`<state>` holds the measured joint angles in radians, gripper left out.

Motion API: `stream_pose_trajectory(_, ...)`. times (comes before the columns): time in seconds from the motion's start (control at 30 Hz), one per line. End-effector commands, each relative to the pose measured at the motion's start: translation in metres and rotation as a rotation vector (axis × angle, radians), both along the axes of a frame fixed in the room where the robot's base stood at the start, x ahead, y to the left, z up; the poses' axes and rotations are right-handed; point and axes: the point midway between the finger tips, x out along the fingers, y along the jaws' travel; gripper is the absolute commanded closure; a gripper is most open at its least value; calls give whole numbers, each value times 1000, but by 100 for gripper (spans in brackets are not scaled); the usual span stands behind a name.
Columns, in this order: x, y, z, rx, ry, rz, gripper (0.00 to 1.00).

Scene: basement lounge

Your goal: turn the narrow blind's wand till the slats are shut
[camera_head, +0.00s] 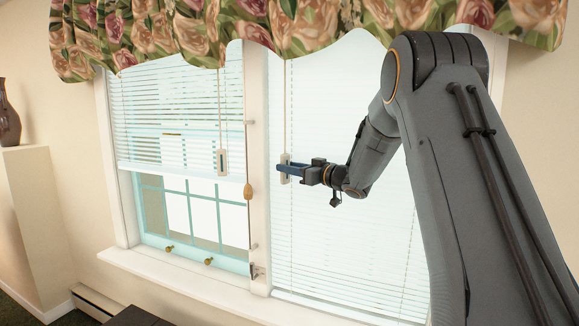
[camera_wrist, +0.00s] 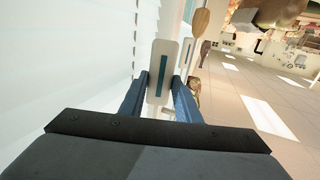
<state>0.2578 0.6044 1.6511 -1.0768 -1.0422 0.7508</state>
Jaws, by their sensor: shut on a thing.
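My gripper (camera_head: 284,168) reaches in from the right at the left edge of the right-hand blind (camera_head: 350,240). In the wrist view, the blue fingers (camera_wrist: 166,98) are shut on a pale flat wand handle (camera_wrist: 161,60) with a teal stripe. That handle (camera_head: 286,179) is partly hidden by the fingers in the head view. The right-hand blind is fully lowered, its slats close together and pale. I cannot tell if they are fully shut. The left-hand blind (camera_head: 180,110) is partly raised, with see-through gaps between its slats. A similar striped handle (camera_head: 222,169) hangs before it.
A wooden cord pull (camera_head: 248,192) hangs between the windows and also shows in the wrist view (camera_wrist: 201,22). A floral valance (camera_head: 300,25) covers the tops. A white sill (camera_head: 190,286) runs below. A brown vase (camera_head: 9,115) stands far left.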

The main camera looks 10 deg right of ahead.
Motion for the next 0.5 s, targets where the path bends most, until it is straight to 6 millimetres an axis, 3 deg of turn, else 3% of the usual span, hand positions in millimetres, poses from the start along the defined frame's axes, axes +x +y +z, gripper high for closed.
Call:
stream_pose_trajectory(0.37,1,0,4,3,-6,2,93)
stream_pose_trajectory(0.4,1,0,4,3,-6,2,65)
stream_pose_trajectory(0.5,1,0,3,2,-5,2,52)
